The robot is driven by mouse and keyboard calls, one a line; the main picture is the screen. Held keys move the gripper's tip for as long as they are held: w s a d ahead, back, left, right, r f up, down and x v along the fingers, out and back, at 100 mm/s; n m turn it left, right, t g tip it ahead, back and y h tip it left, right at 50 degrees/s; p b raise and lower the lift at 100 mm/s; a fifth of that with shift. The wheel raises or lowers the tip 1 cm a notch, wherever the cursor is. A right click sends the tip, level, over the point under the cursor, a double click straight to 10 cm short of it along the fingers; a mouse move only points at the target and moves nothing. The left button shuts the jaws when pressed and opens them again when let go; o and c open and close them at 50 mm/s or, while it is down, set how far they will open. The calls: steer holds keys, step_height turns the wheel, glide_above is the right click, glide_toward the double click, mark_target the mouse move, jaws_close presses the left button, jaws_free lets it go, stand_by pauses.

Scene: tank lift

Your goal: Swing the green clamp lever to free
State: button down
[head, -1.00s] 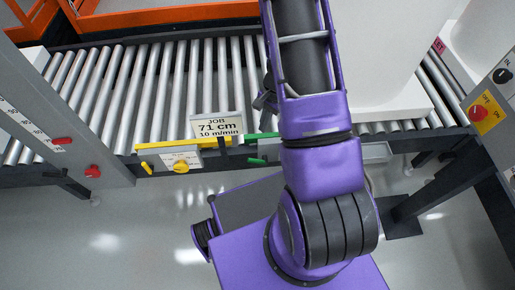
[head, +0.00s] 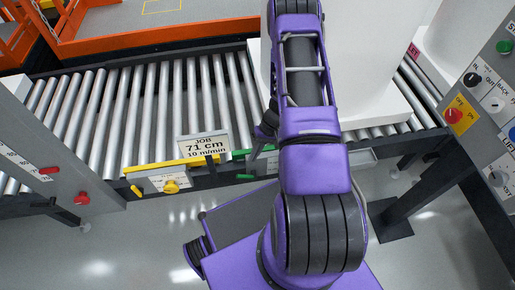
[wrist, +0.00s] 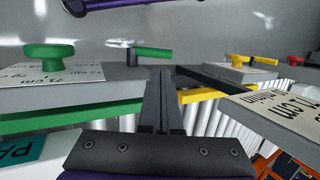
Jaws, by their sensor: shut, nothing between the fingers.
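The green clamp lever (wrist: 153,51) shows in the wrist view as a green handle pointing right from a dark pivot, on the rail's grey block. In the head view its green end (head: 243,176) shows small below the green strip, left of my arm. My gripper (wrist: 161,73) is shut and empty. In the wrist view its fingertips are just below the lever handle in the picture; I cannot tell whether they touch it. In the head view my gripper (head: 263,138) is small, dark and partly hidden by my arm.
A green knob (wrist: 43,57) is left of the lever. A yellow lever (wrist: 240,59) and yellow knob (head: 171,187) are on the neighbouring block. A JOB sign (head: 204,147) stands at the conveyor's (head: 120,110) edge. A white tank (head: 365,80) stands on the rollers at right.

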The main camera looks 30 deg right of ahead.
mark_target(241, 175)
steer(key=x, duration=0.8)
steer(key=shift+d, duration=0.1)
steer(key=shift+b+x, duration=0.8)
steer(key=shift+b, duration=0.35)
steer(key=shift+a, duration=0.25)
steer(key=shift+r, duration=0.15)
steer(key=shift+w+r, duration=0.15)
steer(key=shift+r, duration=0.15)
steer(key=v, duration=0.4)
steer(key=p+v, duration=0.1)
steer(key=v, duration=0.4)
steer(key=a+p+v, duration=0.1)
steer(key=v, duration=0.4)
steer(key=shift+w+r, duration=0.2)
steer(key=shift+r, duration=0.15)
